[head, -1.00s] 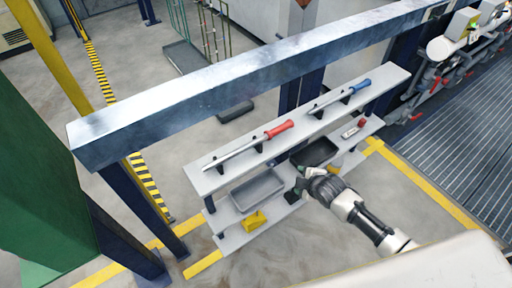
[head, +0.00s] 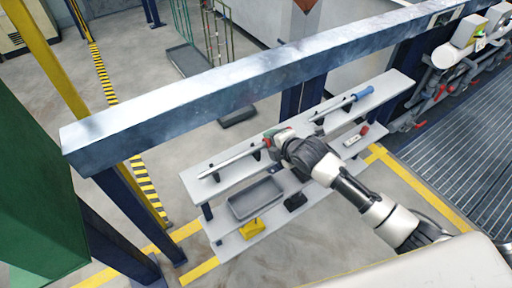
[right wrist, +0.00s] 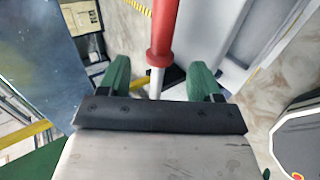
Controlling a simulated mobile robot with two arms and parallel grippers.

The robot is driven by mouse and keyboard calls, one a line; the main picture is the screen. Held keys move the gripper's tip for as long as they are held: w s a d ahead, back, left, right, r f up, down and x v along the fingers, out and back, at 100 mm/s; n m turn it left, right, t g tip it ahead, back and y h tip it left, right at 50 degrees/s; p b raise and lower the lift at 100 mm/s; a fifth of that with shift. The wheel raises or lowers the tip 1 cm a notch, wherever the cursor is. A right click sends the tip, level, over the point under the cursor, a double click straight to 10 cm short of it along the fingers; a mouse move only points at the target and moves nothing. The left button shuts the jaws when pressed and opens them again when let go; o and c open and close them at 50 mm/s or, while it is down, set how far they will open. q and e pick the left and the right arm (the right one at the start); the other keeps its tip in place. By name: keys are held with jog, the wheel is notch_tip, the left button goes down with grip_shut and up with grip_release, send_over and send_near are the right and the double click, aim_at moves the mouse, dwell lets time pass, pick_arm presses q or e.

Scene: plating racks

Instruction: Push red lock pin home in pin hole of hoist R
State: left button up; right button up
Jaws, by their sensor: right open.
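A bar with a red handle (right wrist: 164,28) and a steel shaft (head: 232,160) rests on dark holders on the top shelf. My right gripper (head: 274,140) is at the red-handle end of this bar and hides most of the handle in the head view. In the right wrist view my right gripper (right wrist: 160,78) is open, with its green fingers apart on either side of the bar where red meets steel. I cannot tell whether either finger touches it. No separate lock pin or pin hole can be made out, and I cannot identify hoist R. My left gripper is out of view.
A blue-handled bar (head: 362,93) lies farther right on the top shelf (head: 205,187). The lower shelf holds a grey tray (head: 256,199), a yellow object (head: 252,228) and a small red item (head: 364,129).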

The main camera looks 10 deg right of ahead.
aim_at(269, 143)
jog(key=x, duration=0.3)
jog(key=shift+w+a+f, duration=0.1)
grip_shut()
